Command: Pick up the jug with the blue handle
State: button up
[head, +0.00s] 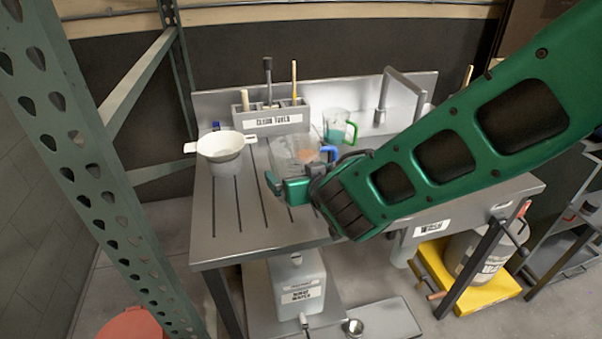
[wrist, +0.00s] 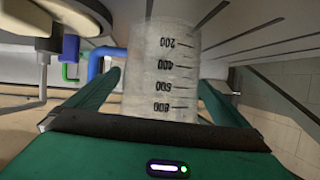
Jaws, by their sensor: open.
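The clear jug with the blue handle (head: 289,150) stands on the metal bench top. Its blue handle (head: 329,152) points right in the head view. In the wrist view, the jug body (wrist: 160,65) with its printed scale fills the middle, upside down, and the blue handle (wrist: 98,62) is at its left. My gripper (head: 298,178) is open at the near side of the jug. In the wrist view, its green fingers (wrist: 158,92) lie on either side of the jug body. Whether they touch it, I cannot tell. My arm hides part of the jug's near side.
A jug with a green handle (head: 335,122) stands behind and right. A white strainer (head: 222,143) is at the left. A tool holder (head: 270,117) stands behind the jug, and a faucet (head: 384,95) at back right. The bench's front left is clear.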

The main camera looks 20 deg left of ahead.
jog(key=shift+w+a+f, duration=0.2)
jog(key=shift+w+a, duration=0.1)
jog(key=shift+w, duration=0.05)
jog(key=c, duration=1)
jog(key=shift+r, duration=0.1)
